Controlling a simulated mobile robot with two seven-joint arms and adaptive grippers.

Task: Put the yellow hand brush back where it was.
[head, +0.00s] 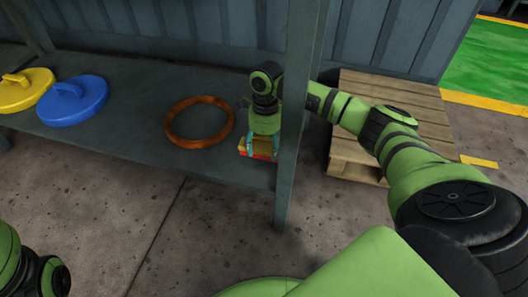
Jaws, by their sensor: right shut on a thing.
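My right gripper (262,143) points down over the right end of a grey shelf board, just left of a grey post. It is shut on a small yellow and red thing, which looks like the yellow hand brush (243,148). Most of the brush is hidden by the gripper and the post. I cannot tell whether it touches the board. My left gripper is out of view; only green and black parts of my left arm show at the lower left.
An orange-brown ring (171,131) lies on the grey board (130,135), left of the brush. A blue disc (73,104) and a yellow disc (25,92), both with handles, lie further left. The grey post (291,140) stands close by my right arm. A wooden pallet (365,92) lies behind.

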